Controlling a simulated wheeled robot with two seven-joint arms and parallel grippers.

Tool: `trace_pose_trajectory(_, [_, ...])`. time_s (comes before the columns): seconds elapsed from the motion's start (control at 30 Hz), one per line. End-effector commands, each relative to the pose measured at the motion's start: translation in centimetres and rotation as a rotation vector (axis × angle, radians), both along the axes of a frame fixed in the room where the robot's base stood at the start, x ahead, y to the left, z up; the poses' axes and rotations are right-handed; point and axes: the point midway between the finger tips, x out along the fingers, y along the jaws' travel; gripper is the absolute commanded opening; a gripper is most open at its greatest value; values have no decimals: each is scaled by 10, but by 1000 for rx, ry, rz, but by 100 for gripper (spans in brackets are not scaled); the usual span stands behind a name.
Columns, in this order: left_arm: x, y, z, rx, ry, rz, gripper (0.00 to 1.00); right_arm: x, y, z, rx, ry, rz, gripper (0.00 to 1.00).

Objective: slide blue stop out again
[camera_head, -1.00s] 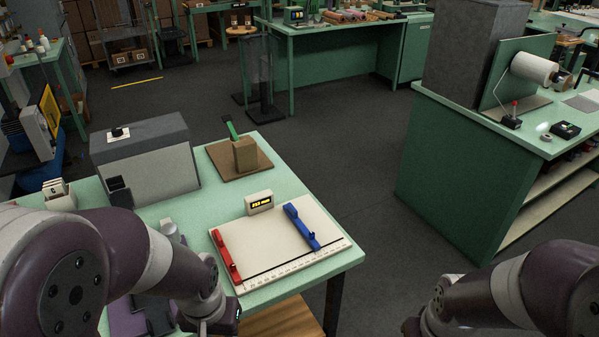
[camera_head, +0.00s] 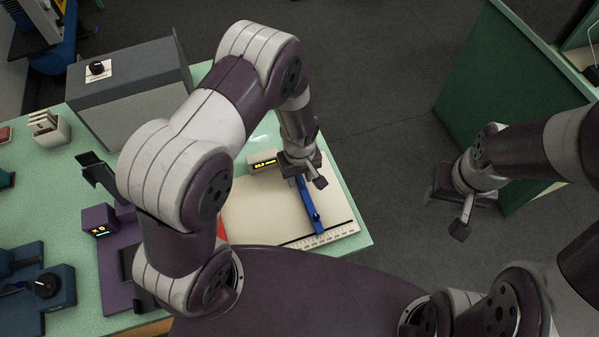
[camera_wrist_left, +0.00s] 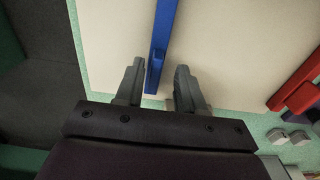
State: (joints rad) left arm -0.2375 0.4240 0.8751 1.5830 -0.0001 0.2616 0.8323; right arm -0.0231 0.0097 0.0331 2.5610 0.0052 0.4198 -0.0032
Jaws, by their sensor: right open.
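The blue stop (camera_head: 311,208) is a long blue bar lying across the cream board (camera_head: 255,212), near the board's right side. My left gripper (camera_head: 306,184) is over the far end of the blue stop. In the left wrist view its two fingers (camera_wrist_left: 158,70) are apart, one on each side of the blue stop (camera_wrist_left: 160,40), with gaps showing. The red stop (camera_wrist_left: 298,90) lies to the right in that view; in the head view my left arm hides most of it. My right gripper (camera_head: 448,210) is open and empty, away from the board over the floor.
A small display box (camera_head: 262,162) with lit digits stands at the board's far edge. A scale (camera_head: 325,236) runs along the near edge. A grey box (camera_head: 130,90) and a purple device (camera_head: 100,222) stand to the left. Open floor lies right of the table.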

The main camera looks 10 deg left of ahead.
Motion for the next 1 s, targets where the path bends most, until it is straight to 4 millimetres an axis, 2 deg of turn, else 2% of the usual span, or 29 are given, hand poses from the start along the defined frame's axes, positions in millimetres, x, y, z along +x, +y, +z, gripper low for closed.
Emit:
trace_pose_trajectory(0.3, [1,0,-4,-1,-2,0,38,0,0,0,0,0,0,43])
trace_pose_trajectory(0.33, [1,0,-4,-1,-2,0,32,0,0,0,0,0,0,43])
trace_pose_trajectory(0.43, [1,0,-4,-1,-2,0,0,0,0,0,0,0,0,43])
trace_pose_trajectory(0.7, [4,-4,-5,0,-1,-2,0,0,0,-3,0,0,0,43])
trace_pose_trajectory(1.0, [42,-59,-8,-2,-6,-4,0,1,0,-27,0,0,0,43])
